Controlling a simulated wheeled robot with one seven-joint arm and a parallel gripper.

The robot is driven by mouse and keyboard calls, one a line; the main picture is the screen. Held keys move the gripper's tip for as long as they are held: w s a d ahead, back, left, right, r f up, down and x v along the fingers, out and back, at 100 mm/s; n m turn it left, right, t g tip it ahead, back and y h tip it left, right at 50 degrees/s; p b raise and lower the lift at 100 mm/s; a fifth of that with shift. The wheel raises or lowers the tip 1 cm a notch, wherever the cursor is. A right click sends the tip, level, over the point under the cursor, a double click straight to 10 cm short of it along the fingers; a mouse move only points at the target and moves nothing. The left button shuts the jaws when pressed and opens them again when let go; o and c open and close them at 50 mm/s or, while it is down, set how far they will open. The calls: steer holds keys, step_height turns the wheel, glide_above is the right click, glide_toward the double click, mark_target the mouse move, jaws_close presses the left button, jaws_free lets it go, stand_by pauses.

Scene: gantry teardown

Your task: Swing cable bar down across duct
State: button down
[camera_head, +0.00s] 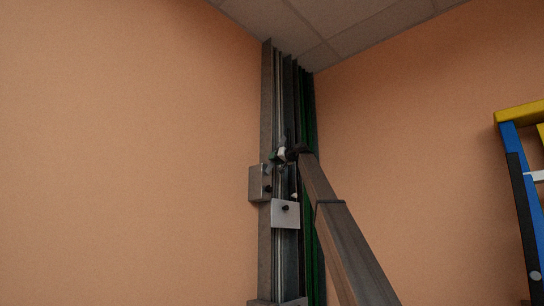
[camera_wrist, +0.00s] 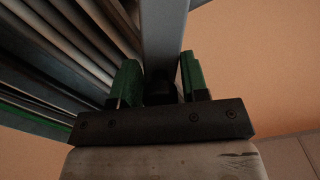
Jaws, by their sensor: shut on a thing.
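The duct (camera_head: 266,110) is a tall grey metal channel in the room corner, rising to the ceiling, with dark, grey and green cables running down it. In the wrist view the cables (camera_wrist: 85,45) fan out at upper left.
A blue and yellow ladder (camera_head: 518,165) stands at the right. The orange walls are otherwise bare.

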steer(key=w+d+f+m, duration=0.3)
steer(key=f+m, duration=0.5)
steer(key=m, duration=0.3)
steer(key=shift+w, duration=0.2)
steer(key=shift+a, duration=0.1)
stand_by(0.4)
steer(key=c, duration=0.9)
jaws_free()
steer(key=shift+o, duration=0.2)
steer(key=shift+r+m, duration=0.1)
steer(key=shift+m, duration=0.2)
steer(key=shift+s, duration=0.1)
